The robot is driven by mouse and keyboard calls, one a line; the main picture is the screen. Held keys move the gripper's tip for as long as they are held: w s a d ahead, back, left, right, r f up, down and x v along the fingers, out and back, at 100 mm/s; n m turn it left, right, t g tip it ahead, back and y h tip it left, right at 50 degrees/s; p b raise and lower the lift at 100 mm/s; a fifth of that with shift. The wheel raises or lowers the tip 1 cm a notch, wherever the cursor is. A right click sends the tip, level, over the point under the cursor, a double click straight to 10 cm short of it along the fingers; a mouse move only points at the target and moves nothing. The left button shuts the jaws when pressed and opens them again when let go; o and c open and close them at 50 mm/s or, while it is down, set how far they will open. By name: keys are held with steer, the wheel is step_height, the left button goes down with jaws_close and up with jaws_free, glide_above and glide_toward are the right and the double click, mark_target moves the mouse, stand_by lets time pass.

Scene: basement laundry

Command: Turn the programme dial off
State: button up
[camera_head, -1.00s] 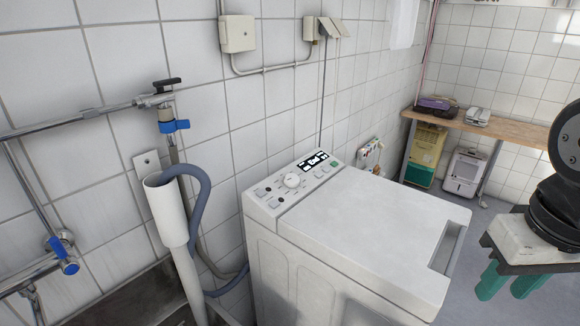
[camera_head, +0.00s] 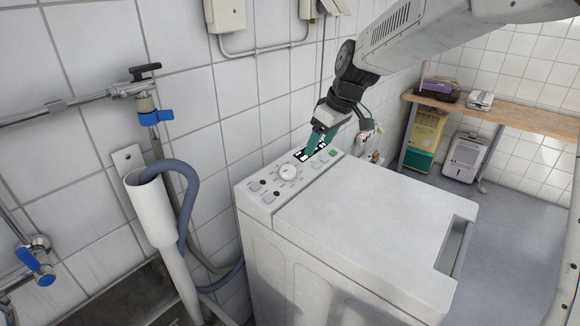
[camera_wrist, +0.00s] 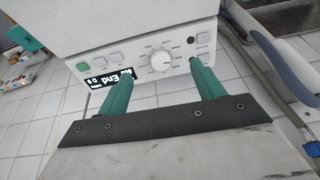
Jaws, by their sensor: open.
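The programme dial (camera_head: 288,172) is a round white knob on the control panel at the back of the white top-loading washing machine (camera_head: 370,222). It also shows in the wrist view (camera_wrist: 161,61), beyond my fingertips and roughly between them. My gripper (camera_head: 322,142) has green fingers and hangs over the panel's right part, by the dark display, to the right of the dial. In the wrist view the two fingers (camera_wrist: 160,70) are apart with nothing between them.
A white standpipe (camera_head: 152,208) with a grey hose (camera_head: 187,200) stands left of the machine. Conduit and boxes (camera_head: 226,14) run above the panel. A wooden bench (camera_head: 520,113) stands at the right. The lid is clear.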

steer(key=n, duration=0.2)
glide_toward(288, 169)
steer(key=f, duration=0.1)
steer(key=shift+y, duration=0.3)
steer(key=x, duration=0.7)
steer(key=shift+w+f, duration=0.2)
steer(key=shift+f, duration=0.15)
steer(key=c, duration=1)
